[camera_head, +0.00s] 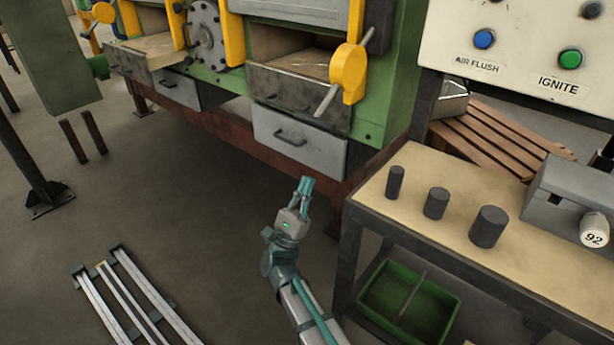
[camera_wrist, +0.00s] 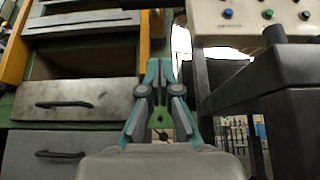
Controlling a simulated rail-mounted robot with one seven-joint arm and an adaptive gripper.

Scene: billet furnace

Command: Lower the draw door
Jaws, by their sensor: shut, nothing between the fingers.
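The green furnace (camera_head: 392,75) stands at the back in the head view, with two openings. A grey door panel (camera_head: 300,8) is raised above the right opening (camera_head: 285,42), so that opening is uncovered; no label tells which door is the draw door. A yellow lever hub (camera_head: 348,72) with a grey bar handle stands right of this opening. In the wrist view a grey panel (camera_wrist: 80,22) also sits above a dark opening (camera_wrist: 85,60). My gripper (camera_head: 306,184) is shut and empty, below and in front of the lever. Its teal fingers also show in the wrist view (camera_wrist: 159,68).
Drawer fronts with handles (camera_head: 300,140) sit below the openings. A workbench (camera_head: 420,180) with several dark cylinders and a grey box stands at right, a green bin (camera_head: 408,300) beneath it. A control panel (camera_head: 520,50) hangs above. Metal rails (camera_head: 130,295) lie on the floor at left.

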